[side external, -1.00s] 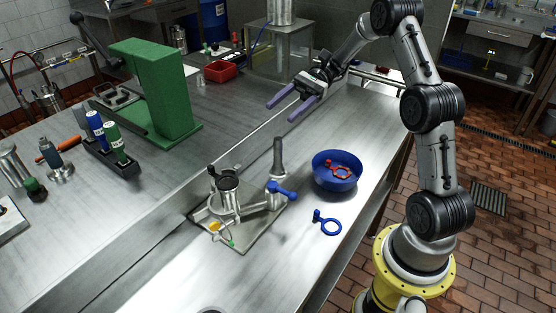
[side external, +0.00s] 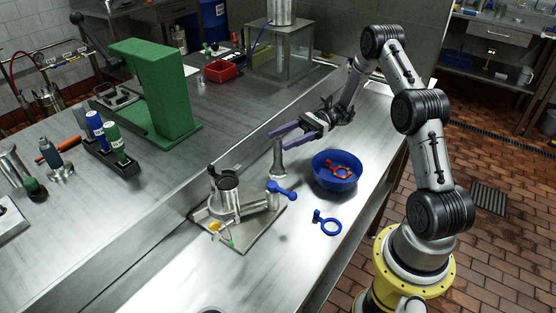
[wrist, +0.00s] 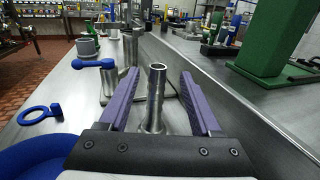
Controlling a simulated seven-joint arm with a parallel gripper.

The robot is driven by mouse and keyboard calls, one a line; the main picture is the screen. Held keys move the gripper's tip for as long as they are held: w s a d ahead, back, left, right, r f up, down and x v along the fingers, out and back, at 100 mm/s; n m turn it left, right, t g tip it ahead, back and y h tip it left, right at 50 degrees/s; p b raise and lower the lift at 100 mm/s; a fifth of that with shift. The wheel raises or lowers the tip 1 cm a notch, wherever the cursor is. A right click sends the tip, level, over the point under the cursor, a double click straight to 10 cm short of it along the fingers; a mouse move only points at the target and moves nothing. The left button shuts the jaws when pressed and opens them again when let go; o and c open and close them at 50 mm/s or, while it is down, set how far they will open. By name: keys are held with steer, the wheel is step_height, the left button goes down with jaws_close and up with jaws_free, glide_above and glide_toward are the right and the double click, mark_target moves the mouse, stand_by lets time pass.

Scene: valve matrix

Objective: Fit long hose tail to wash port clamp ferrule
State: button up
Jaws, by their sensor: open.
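The long hose tail (side external: 278,164) is a slim metal tube with a wider foot, upright on the steel bench behind the valve assembly. My gripper (side external: 273,140) is open near its top. In the wrist view the hose tail (wrist: 155,100) stands between the two purple fingers, with visible gaps on both sides. The valve assembly (side external: 228,196) sits on a square metal plate, with a blue-handled valve (side external: 280,189) on its right. I cannot tell for sure which end is the wash port clamp ferrule. A blue ring clamp (side external: 328,224) lies on the bench.
A blue bowl (side external: 336,182) with a red ring clamp (side external: 341,171) stands right of the hose tail, close under my gripper. A raised bench edge runs behind the hose tail. A green frame (side external: 160,90) and a bottle rack (side external: 104,155) stand farther left. The front bench is mostly clear.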

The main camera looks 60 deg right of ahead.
steer(key=x, duration=0.5)
steer(key=shift+a+r, duration=0.25)
steer(key=shift+a, duration=0.05)
steer(key=shift+s, duration=0.1)
jaws_close()
stand_by(1.1)
